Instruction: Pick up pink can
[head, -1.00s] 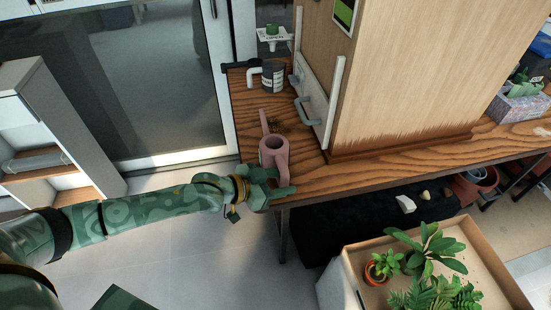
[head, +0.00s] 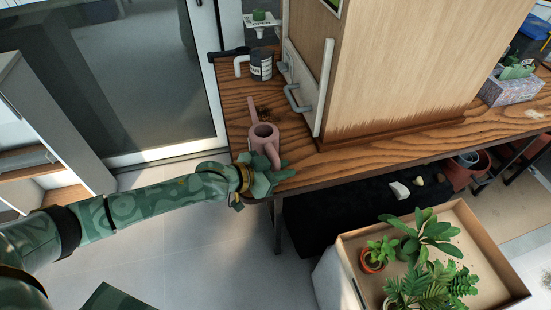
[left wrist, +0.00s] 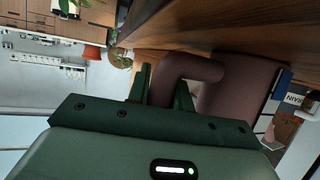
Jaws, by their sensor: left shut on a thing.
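The pink can (head: 262,136) is a dusty-pink watering can with a long spout. It stands upright near the front left corner of the wooden table (head: 310,176), and I cannot tell if it is clear of the top. My left gripper (head: 268,177) reaches in from the left at the table edge, at the can's handle. In the left wrist view the can's body (left wrist: 236,97) is at the right, and its curved handle (left wrist: 190,65) passes between the fingers. The left gripper (left wrist: 163,92) is shut on the handle. My right gripper is not in view.
A box of potted plants (head: 345,240) is below the table at the right. Floor is clear at the front left.

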